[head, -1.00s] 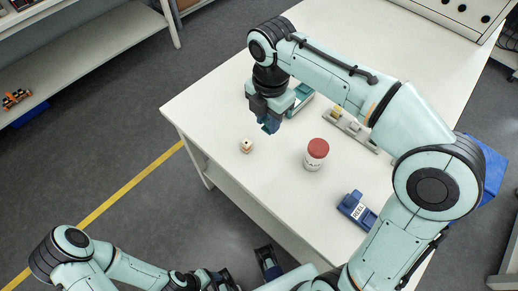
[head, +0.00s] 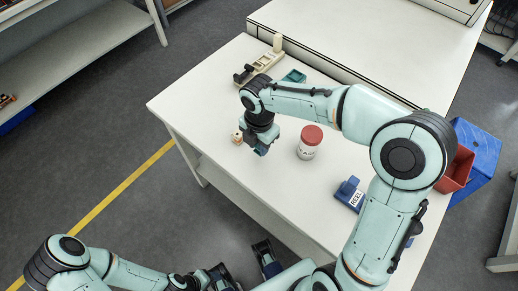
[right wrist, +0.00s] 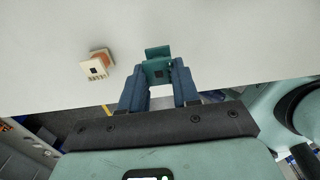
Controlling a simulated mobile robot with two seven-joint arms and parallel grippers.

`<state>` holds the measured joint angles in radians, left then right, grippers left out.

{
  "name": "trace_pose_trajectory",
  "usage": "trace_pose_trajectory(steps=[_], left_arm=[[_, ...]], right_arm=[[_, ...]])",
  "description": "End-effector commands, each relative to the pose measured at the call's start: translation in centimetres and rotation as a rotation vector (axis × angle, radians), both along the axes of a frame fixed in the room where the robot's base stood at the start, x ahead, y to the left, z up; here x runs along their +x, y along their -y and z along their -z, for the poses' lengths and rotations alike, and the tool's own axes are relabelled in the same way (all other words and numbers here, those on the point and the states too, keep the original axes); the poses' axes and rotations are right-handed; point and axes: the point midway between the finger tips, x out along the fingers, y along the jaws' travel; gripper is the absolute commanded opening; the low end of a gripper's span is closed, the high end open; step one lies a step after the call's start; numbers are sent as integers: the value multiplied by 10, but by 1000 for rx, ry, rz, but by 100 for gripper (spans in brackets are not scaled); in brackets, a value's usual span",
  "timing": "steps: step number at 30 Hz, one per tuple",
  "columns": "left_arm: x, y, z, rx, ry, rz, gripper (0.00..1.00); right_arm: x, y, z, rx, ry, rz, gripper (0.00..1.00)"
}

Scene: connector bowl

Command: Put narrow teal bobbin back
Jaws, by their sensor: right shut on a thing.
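My right gripper (head: 261,150) is low over the left part of the white table, just right of a small cream bobbin (head: 238,137). In the right wrist view, the right gripper (right wrist: 158,84) is shut on a teal bobbin (right wrist: 157,70), whose flange has a dark square hole. The cream bobbin (right wrist: 95,67) stands apart to its left. In the head view the held bobbin is mostly hidden by the gripper. A teal holder (head: 295,76) sits behind my right arm, partly covered.
A cream rack (head: 257,67) with an upright post stands at the back. A red-lidded jar (head: 309,147) stands right of the gripper. A blue holder marked REEL (head: 350,194) lies further right. Blue (head: 478,150) and red (head: 458,170) bins stand beyond the table's right side. The front left tabletop is clear.

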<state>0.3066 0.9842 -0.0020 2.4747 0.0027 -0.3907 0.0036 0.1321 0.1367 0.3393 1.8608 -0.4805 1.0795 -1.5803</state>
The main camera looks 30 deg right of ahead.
Motion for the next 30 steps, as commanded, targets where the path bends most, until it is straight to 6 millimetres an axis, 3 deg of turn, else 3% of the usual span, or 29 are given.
trace_pose_trajectory(steps=[6, 17, 18, 20, 30], left_arm=[[2, 0, 5, 1, 8, -2, 62], [2, 0, 6, 2, 10, -2, 62], [2, 0, 6, 2, 11, -2, 62], [2, 0, 6, 2, 10, -2, 62], [2, 0, 5, 2, 10, -2, 62]], right_arm=[[-1, 0, 32, -1, -4, 0, 2], [0, 0, 36, 0, -2, 0, 2], [0, 0, 36, 1, -1, 0, 37], [0, 0, 35, 1, -1, 0, 56], [0, 0, 32, 0, -1, 0, 56]])
